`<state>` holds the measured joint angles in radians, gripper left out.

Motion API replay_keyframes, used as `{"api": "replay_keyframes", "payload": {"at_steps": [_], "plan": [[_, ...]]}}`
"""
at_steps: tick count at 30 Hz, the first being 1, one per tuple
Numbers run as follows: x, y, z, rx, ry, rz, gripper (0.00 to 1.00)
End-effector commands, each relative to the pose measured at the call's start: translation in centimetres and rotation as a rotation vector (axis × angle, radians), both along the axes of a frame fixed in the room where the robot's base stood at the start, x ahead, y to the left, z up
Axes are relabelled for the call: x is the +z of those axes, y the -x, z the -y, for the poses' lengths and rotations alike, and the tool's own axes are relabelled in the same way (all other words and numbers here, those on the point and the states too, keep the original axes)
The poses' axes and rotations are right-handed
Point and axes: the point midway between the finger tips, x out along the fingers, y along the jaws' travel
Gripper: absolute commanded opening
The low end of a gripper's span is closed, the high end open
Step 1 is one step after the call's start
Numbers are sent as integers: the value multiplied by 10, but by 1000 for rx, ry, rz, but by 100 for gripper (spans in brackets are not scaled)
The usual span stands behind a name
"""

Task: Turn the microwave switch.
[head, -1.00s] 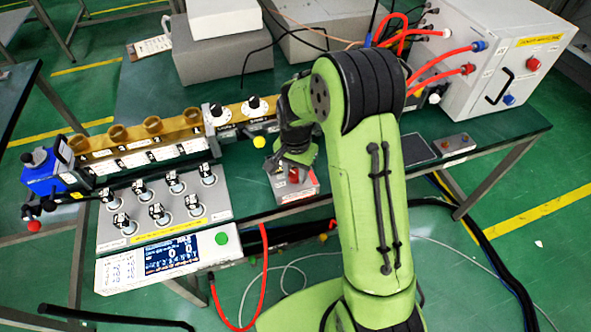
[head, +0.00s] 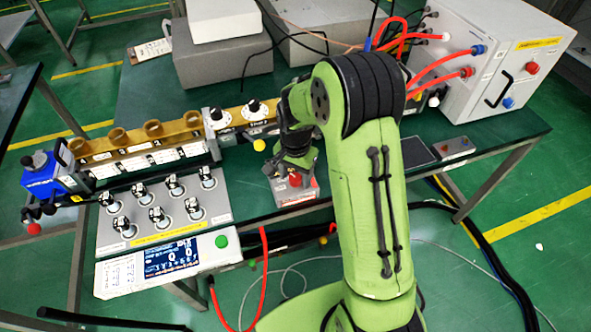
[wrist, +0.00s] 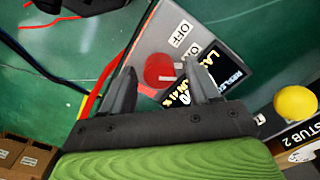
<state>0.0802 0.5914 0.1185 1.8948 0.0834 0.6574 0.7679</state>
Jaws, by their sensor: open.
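The switch is a red round knob (wrist: 160,70) on a grey box (wrist: 188,20) with an "OFF" label and a dark yellow-lettered panel. In the head view the red knob (head: 295,180) shows on the small grey box (head: 302,197) at the table's front edge. My gripper (wrist: 160,69) is open and empty, its two fingers apart on either side of the knob as the wrist view sees it. Whether the fingers reach down to the knob's height or touch it, I cannot tell. In the head view my gripper (head: 292,167) is just above the box, partly hiding it.
A control panel with several black knobs (head: 165,212) stands to the left. A brass-coloured waveguide bench (head: 140,145) with a yellow ball (head: 259,145) lies behind. A white cabinet (head: 480,60) with red hoses stands at the back right. Cables hang below the table's front edge.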

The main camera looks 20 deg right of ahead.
Motion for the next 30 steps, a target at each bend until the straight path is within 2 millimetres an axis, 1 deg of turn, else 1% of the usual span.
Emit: {"api": "replay_keyframes", "payload": {"at_steps": [2, 5, 12, 15, 18, 22, 30], "plan": [[9, -1, 0, 0, 0, 3, 60], [31, -1, 0, 0, 0, 6, 60], [101, -1, 0, 0, 0, 7, 60], [127, -1, 0, 0, 0, 6, 60], [145, -1, 0, 0, 1, 4, 60], [157, 0, 0, 0, 0, 3, 60], [157, 0, 0, 0, 0, 1, 60]]}}
